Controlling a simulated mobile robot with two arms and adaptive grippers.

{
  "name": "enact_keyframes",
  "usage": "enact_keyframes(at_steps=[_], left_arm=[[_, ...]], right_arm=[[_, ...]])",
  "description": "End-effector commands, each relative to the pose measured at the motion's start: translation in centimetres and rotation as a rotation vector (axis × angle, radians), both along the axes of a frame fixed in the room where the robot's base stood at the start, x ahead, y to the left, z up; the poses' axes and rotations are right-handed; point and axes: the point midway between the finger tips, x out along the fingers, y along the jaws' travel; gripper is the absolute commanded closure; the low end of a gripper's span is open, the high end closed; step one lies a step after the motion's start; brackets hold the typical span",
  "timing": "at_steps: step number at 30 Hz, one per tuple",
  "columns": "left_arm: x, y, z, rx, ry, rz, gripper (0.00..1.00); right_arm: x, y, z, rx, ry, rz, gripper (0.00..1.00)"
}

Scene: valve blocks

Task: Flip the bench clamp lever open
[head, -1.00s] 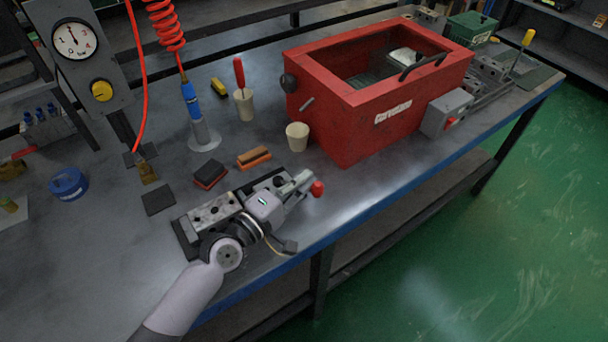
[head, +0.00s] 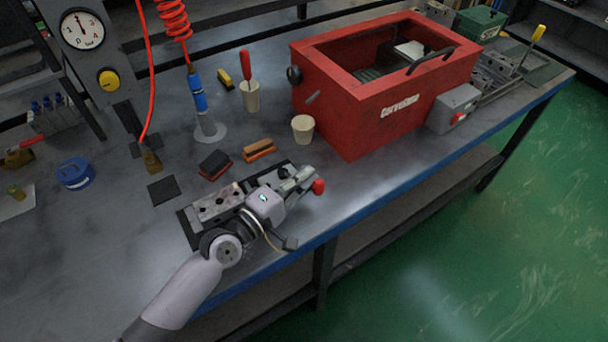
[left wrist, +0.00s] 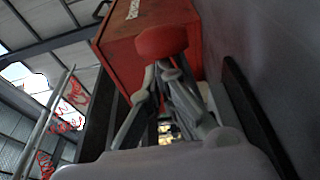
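The bench clamp (head: 217,208) is a grey metal block with holes, on a dark base near the bench's front edge. The red knob (head: 318,187) of its lever sticks out to the right, beyond my left gripper (head: 297,183). In the left wrist view the knob (left wrist: 162,42) is straight ahead. The fingers of my left gripper (left wrist: 158,75) converge just below it and appear shut on the lever. The gripper body hides much of the clamp and lever, and the exact contact is hard to see. My right gripper is not in view.
A large red box (head: 385,118) stands behind and right of the clamp, with a beige cup (head: 303,128) beside it. An orange-brown brush (head: 259,150) and a dark block (head: 214,164) lie behind the clamp. The bench's blue front edge (head: 372,214) is close by.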

Motion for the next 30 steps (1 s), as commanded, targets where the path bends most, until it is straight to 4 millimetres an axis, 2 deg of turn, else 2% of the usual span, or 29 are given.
enact_keyframes(at_steps=[25, 30], left_arm=[[0.00, 0.03, 0.02, 0.000, 0.000, 0.000, 1.00], [-0.93, 0.87, -0.10, 0.003, 0.000, 0.001, 1.00]], right_arm=[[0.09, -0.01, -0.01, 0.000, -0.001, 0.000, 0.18], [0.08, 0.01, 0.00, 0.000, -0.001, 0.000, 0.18]])
